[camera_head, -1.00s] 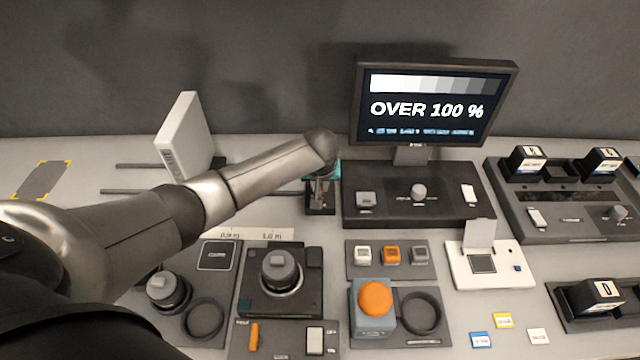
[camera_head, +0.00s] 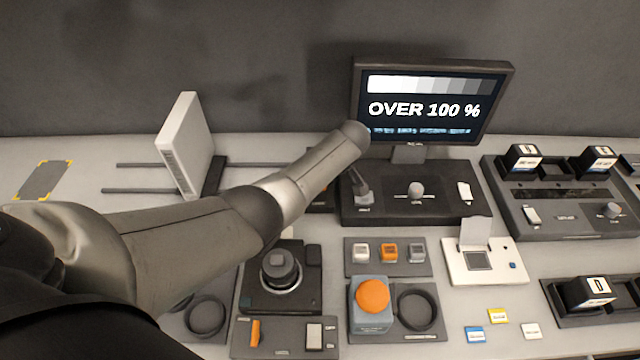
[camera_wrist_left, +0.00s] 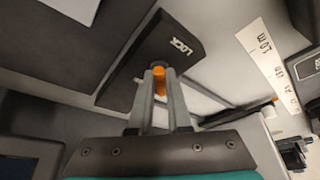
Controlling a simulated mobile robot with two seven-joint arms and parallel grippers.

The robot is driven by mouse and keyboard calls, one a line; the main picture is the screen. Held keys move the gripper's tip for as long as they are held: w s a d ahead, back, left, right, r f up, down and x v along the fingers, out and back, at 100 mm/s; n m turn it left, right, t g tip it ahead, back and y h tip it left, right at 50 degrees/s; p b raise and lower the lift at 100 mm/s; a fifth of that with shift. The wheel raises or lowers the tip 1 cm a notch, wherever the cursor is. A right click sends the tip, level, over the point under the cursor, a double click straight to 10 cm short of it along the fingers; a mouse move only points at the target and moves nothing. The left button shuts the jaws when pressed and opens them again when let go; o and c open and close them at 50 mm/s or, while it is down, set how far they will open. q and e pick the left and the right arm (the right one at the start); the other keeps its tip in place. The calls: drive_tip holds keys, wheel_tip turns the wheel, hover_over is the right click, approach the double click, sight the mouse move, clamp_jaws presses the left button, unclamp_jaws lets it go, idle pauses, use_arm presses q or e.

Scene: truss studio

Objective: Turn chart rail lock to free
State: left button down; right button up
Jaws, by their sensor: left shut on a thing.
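In the left wrist view, a dark plate (camera_wrist_left: 186,32) carries the word LOCK in white. An orange lever (camera_wrist_left: 160,82) stands on it near that word. My left gripper (camera_wrist_left: 160,78) is shut on this lever, with a finger on each side. Whether the lever is turned away from LOCK is hard to tell. In the head view my left arm hides the lever and most of the dark block (camera_head: 320,206) at the right end of the chart rails (camera_head: 258,164). The white chart board (camera_head: 178,148) stands upright on the rails at the left. My right gripper is not in view.
A monitor (camera_head: 430,100) reading OVER 100 % stands behind a dark control panel (camera_head: 440,208), close right of my left wrist. In front are a joystick-like knob unit (camera_head: 280,268), an orange dome button (camera_head: 373,295) and a white card device (camera_head: 478,262).

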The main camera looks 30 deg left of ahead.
use_arm(q)
drive_tip(key=shift+w+d+f+n+g+b, duration=0.15)
drive_tip(key=shift+n+g+b, duration=0.25)
drive_tip(key=shift+n+b, duration=0.4)
drive_tip(key=n+g+b, duration=0.1)
drive_tip(key=n+b, duration=0.2)
drive_tip(key=n+g+b, duration=0.1)
drive_tip(key=n+b, duration=0.2)
drive_tip(key=shift+w+f, duration=0.1)
drive_tip(key=shift+a+r+n+g+b, duration=0.2)
drive_tip(key=shift+n+g+b, duration=0.2)
drive_tip(key=shift+n+b, duration=0.6)
drive_tip(key=c, duration=0.9)
unclamp_jaws()
drive_tip(key=shift+r, duration=0.1)
